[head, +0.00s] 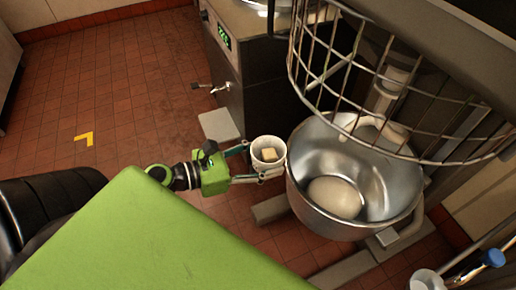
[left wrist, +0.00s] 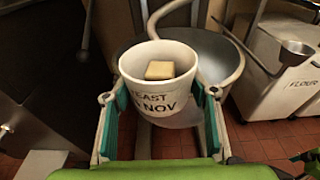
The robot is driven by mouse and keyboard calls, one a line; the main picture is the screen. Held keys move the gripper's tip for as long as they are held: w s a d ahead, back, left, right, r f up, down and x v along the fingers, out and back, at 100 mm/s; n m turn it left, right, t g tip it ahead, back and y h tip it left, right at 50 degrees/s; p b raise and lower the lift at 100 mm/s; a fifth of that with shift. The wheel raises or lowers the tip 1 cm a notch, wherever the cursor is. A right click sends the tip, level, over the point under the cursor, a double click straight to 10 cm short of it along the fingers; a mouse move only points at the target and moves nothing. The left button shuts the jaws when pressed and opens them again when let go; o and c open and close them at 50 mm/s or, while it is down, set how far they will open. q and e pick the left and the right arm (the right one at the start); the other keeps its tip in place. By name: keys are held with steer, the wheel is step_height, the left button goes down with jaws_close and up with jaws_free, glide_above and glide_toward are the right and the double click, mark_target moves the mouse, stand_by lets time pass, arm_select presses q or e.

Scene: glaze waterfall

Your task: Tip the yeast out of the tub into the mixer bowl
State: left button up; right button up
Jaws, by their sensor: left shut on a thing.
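The white yeast tub (head: 266,160) is held upright just left of the mixer bowl's rim in the head view. A pale yeast block (head: 269,154) lies inside it. The tub fills the middle of the left wrist view (left wrist: 158,110), with lettering reading "YEAST" and "NOV", and the block (left wrist: 160,70) shows in its mouth. My left gripper (head: 262,162) is shut on the tub, one finger on each side. The steel mixer bowl (head: 300,190) holds a pale, rounded mass (head: 335,197). In the left wrist view the bowl (left wrist: 205,60) is behind the tub.
A wire guard (head: 345,85) hangs above the bowl, with the mixer's hook (head: 385,95) inside it. A steel machine with a tap (head: 215,88) stands behind. A white flour bin (left wrist: 280,80) is at the right of the left wrist view. Tiled floor is open at left.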

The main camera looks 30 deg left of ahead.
arm_select(q)
steer(key=w+d+m+t+p, duration=0.2)
steer(key=w+m, duration=0.4)
steer(key=m, duration=0.4)
steer(key=w+d+m+t+y+p, duration=0.1)
steer(key=w+d+m, duration=0.4)
steer(key=m, duration=0.6)
steer(key=shift+w+f+t+p, duration=0.25)
steer(key=shift+w+t+p, duration=0.35)
steer(key=shift+p, duration=0.55)
steer(key=shift+s, duration=0.15)
stand_by(0.5)
